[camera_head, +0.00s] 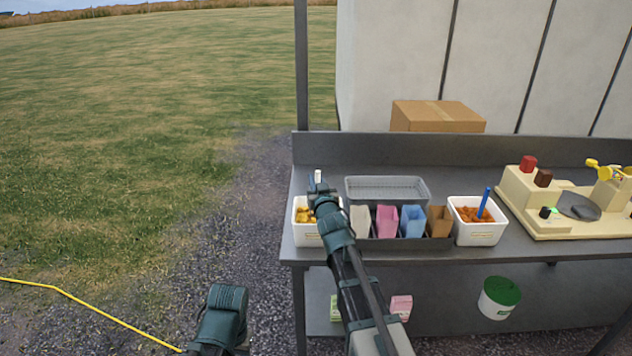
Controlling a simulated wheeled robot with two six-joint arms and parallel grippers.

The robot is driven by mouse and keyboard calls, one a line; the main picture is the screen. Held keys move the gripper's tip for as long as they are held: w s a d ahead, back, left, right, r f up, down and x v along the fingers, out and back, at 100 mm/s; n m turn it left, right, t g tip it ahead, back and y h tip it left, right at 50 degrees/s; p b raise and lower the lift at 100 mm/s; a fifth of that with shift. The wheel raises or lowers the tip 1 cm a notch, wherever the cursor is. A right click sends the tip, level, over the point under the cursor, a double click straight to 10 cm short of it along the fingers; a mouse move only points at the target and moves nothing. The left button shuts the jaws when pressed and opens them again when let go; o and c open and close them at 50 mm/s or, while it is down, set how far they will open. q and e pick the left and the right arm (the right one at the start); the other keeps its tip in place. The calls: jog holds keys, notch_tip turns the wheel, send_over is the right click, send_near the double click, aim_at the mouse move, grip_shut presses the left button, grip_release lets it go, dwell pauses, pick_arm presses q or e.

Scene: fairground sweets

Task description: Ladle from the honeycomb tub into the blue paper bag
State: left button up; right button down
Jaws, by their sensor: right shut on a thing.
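A white tub (302,236) with golden-yellow chunks (303,215), which look like honeycomb, stands at the left end of the counter. My right gripper (318,187) is above this tub and shut on a thin upright white handle (318,175), seemingly the ladle's. My gripper and arm hide the ladle's lower end and part of the tub. The blue paper bag (412,222) stands open in a dark rack, right of my right arm, between a pink bag and a brown one. Of my left arm only a link shows at the bottom; its gripper is out of view.
The rack (405,243) also holds a cream bag (360,221) and a pink bag (387,220). A grey tray (388,188) lies behind it. A second white tub (478,235) with orange-brown pieces and a blue handle stands right of the rack. A cream machine (545,200) fills the right end.

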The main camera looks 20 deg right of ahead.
notch_tip(320, 180, up, 8)
jog(key=p, duration=0.6)
jog(key=shift+f, duration=0.25)
